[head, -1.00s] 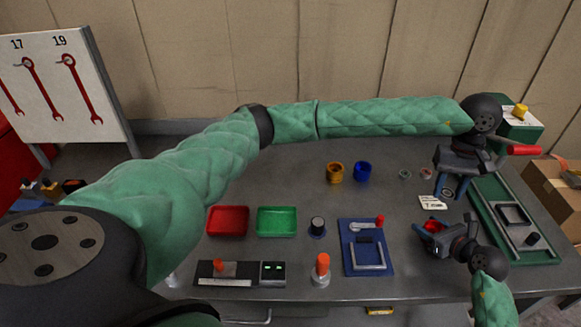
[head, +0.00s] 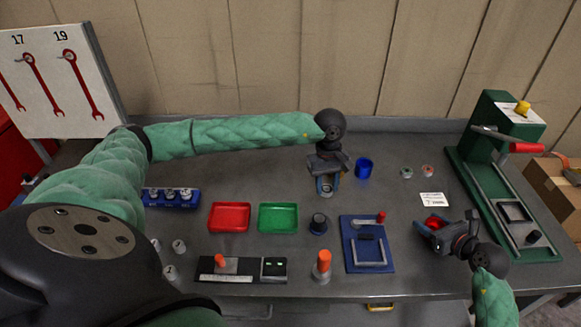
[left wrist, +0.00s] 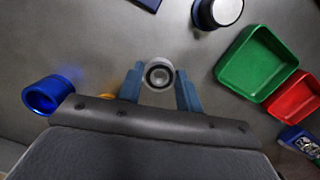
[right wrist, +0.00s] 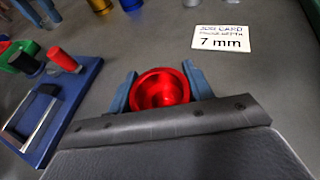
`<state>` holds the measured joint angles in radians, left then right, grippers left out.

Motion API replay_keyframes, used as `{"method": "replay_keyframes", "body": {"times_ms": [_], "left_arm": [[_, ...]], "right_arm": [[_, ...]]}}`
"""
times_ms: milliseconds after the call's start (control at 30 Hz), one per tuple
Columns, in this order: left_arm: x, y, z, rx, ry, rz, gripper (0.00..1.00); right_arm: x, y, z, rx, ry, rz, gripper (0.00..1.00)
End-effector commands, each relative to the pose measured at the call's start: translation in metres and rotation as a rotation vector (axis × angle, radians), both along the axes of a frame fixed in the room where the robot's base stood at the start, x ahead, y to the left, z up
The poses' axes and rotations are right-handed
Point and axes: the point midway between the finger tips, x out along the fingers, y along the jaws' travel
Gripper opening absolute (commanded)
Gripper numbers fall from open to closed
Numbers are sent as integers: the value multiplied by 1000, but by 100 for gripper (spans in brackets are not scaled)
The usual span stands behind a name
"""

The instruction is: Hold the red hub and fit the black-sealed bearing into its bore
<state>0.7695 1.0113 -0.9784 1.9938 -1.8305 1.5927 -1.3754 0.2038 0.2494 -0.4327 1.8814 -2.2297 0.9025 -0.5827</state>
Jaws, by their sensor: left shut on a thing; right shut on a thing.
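My left gripper (head: 326,188) is shut on a bearing (left wrist: 158,75), a silver ring with a dark inner band and an open centre, held above the table. In the left wrist view its fingers (left wrist: 160,85) sit on either side of it. The red hub (right wrist: 160,92) is held between the fingers of my right gripper (right wrist: 160,88), its open bore facing that camera. In the head view the hub (head: 436,222) shows at my right gripper (head: 426,228), low over the table's right side. The bearing and hub are well apart.
A green press (head: 500,150) stands at the right. A white 7 mm job card (head: 432,199) and two small rings (head: 406,172) lie behind my right gripper. A blue cup (head: 364,168), red tray (head: 229,217), green tray (head: 278,218) and blue fixture (head: 367,245) stand around mid-table.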

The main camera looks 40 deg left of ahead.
Motion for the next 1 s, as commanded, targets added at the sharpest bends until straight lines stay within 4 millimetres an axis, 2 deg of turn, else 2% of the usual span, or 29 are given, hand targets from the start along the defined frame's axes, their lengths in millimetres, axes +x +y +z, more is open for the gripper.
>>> {"method": "replay_keyframes", "body": {"times_ms": [33,100,200,400,700,1000], "left_arm": [[-5,15,1,3,1,64,11],[-10,32,4,4,0,175,11],[-15,50,12,2,-1,345,11],[-15,67,30,0,-2,646,11],[-8,63,53,-1,-1,1048,11],[-3,51,61,-1,-2,1435,11]], "right_arm": [[0,0,-1,-1,1,1,18],[0,0,-1,-1,1,1,18],[0,0,-1,-1,1,1,18],[0,0,-1,-1,1,1,18],[0,0,-1,-1,1,0,18],[0,0,-1,-1,1,0,18]]}}
